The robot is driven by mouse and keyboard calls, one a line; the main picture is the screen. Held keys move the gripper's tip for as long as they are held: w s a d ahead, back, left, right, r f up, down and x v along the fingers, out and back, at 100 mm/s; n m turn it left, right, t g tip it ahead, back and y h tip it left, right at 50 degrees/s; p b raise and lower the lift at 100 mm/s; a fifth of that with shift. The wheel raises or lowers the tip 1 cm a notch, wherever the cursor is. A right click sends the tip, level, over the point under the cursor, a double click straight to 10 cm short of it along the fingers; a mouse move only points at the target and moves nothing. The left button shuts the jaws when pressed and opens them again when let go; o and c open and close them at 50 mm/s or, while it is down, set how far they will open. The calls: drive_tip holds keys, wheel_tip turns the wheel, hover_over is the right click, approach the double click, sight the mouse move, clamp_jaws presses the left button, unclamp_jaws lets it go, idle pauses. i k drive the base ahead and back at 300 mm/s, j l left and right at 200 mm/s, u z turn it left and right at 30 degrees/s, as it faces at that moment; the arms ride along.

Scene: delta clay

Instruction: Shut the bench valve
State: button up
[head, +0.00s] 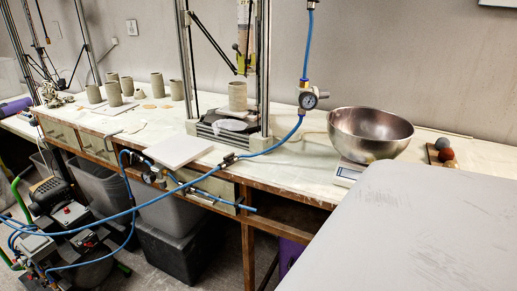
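The blue air hose (303,131) runs down past a round pressure gauge (309,100) and along the bench's front edge. A small dark fitting (229,159) sits on the hose at the bench edge. A cluster of small metal and dark fittings (151,176) is at the front edge further left. One of these may be the bench valve; I cannot tell which, and no handle position is clear. My gripper is not in view.
The bench (284,173) holds a steel bowl (369,134) on a scale, a white board (178,150) and several clay cylinders (157,85). A compressor (67,221) stands lower left, with hoses looping in front of the bins (169,213). A pale grey surface fills the lower right.

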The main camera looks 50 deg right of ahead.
sight(228, 157)
drive_tip(key=z, duration=1.3)
